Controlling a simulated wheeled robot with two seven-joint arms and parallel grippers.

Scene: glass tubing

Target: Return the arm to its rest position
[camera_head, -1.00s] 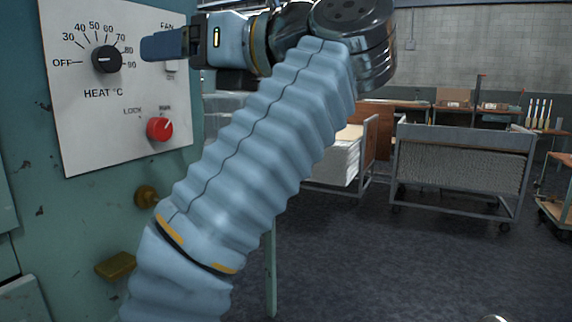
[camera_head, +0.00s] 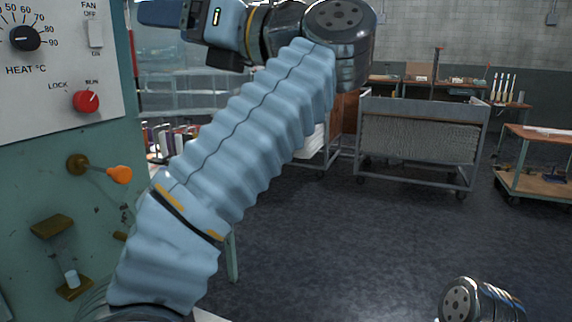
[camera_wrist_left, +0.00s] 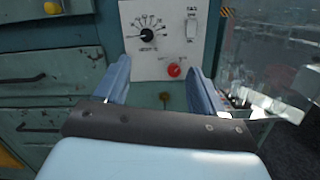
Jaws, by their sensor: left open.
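My left arm, in a light blue ribbed sleeve, rises from the bottom left of the head view and bends at the top. Its gripper (camera_head: 160,13) points left at the top edge, in front of the right side of the control panel. In the left wrist view the two blue fingers of this gripper (camera_wrist_left: 158,88) stand wide apart with nothing between them. The white panel (camera_wrist_left: 170,65) lies beyond them. It carries a black heat dial (camera_head: 25,38), a red lock/run knob (camera_head: 86,101) and a white fan switch (camera_head: 95,34). My right gripper is not in view.
A teal cabinet (camera_head: 60,165) fills the left, with an orange-tipped lever (camera_head: 118,174) sticking out. A grey cart (camera_head: 418,140) and a wooden trolley (camera_head: 535,180) stand further back. The dark floor (camera_head: 370,240) between is clear. A metallic round part shows at the bottom right.

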